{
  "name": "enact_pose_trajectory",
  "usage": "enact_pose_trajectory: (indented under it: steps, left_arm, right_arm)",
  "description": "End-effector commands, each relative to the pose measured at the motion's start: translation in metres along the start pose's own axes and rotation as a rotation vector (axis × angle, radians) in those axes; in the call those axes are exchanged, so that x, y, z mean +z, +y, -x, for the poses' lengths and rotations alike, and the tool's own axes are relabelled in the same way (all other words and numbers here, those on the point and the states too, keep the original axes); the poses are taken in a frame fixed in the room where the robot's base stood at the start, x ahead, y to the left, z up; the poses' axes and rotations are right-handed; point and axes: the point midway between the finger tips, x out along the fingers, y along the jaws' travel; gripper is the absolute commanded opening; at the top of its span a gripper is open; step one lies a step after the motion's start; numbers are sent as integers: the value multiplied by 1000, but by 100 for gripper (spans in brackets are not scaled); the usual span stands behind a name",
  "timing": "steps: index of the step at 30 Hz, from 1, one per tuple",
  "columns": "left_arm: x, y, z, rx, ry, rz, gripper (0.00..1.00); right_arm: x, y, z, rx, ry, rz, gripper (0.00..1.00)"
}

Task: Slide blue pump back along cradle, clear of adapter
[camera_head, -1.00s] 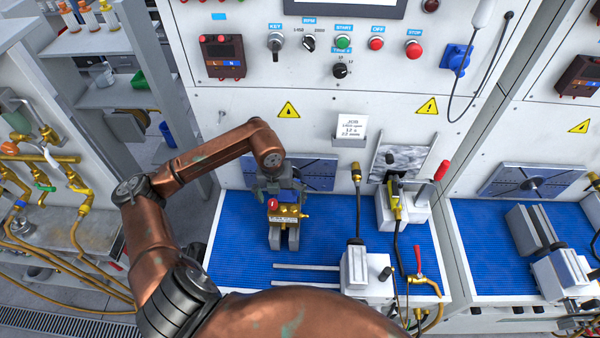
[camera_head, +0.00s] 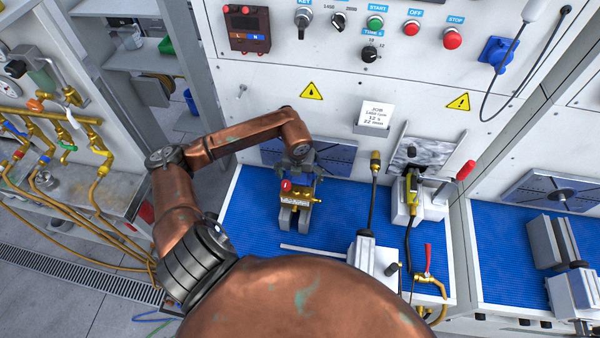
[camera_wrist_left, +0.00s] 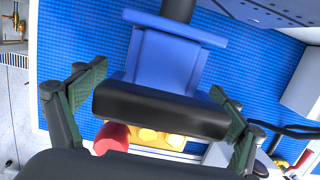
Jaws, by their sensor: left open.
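The blue pump (camera_wrist_left: 166,58) shows in the left wrist view as a blue body with a black block (camera_wrist_left: 160,108) in front of it. A red knob (camera_wrist_left: 110,138) and brass parts (camera_wrist_left: 160,138) show below the block. In the head view the red knob (camera_head: 286,186) and brass parts (camera_head: 297,197) sit above the grey cradle (camera_head: 293,218); my gripper hides the blue body there. A dark shaft (camera_wrist_left: 178,10) meets the pump's far end; I cannot tell where the adapter begins. My left gripper (camera_head: 300,165) is open, its fingers (camera_wrist_left: 160,85) on either side of the black block.
A slotted plate (camera_head: 335,159) stands behind the pump. To the right are a grey block with a dark hose (camera_head: 366,250), a yellow-handled fixture (camera_head: 412,195) and a brass tap (camera_head: 430,279). The blue mat (camera_head: 250,215) is clear left of the cradle.

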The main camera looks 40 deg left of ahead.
Motion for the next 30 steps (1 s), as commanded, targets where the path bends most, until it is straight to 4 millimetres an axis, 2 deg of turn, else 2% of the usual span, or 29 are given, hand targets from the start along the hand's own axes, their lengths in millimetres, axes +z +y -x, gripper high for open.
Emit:
enact_pose_trajectory:
  steps: [3, 8, 17, 30]
  left_arm:
    - [0, 0, -2, 0, 0, 0, 90]
    - [0, 0, -2, 0, 0, 0, 90]
    - [0, 0, -2, 0, 1, 1, 70]
    - [0, 0, -2, 1, 1, 1, 40]
  right_arm:
    - [-8, 0, 0, 0, 10, 1, 0]
    - [-6, -4, 0, -4, 8, 0, 0]
    - [6, -11, 0, -11, -8, -6, 0]
    - [5, -5, 0, -5, -6, -3, 0]
